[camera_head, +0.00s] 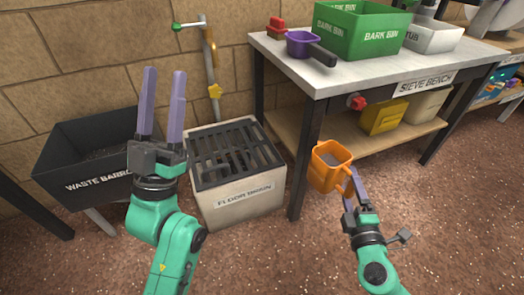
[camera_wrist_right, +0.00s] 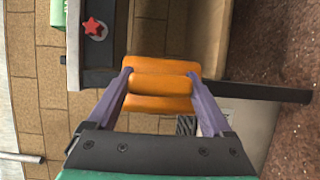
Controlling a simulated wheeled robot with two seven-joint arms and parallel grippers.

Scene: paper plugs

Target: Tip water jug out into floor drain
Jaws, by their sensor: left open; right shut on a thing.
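An orange water jug (camera_head: 329,166) is held in the air to the right of the floor drain, in front of the bench leg. My right gripper (camera_head: 352,184) is shut on it; in the right wrist view the jug (camera_wrist_right: 160,84) sits between the purple fingers (camera_wrist_right: 160,90). The jug looks roughly upright or slightly tilted, with its opening visible from above. What is inside is hard to tell. The floor drain (camera_head: 269,186), a pale box with a dark grate on top, stands at the centre. My left gripper (camera_head: 161,110) is open and empty, its fingers pointing up left of the drain.
A waste barrow (camera_head: 62,168) stands at left. A standpipe with a tap (camera_head: 211,70) rises behind the drain. The sieve bench (camera_head: 372,72) at right carries a green bark bin (camera_head: 362,30), a white tub (camera_head: 434,36) and a purple pan (camera_head: 302,43). Floor in front is clear.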

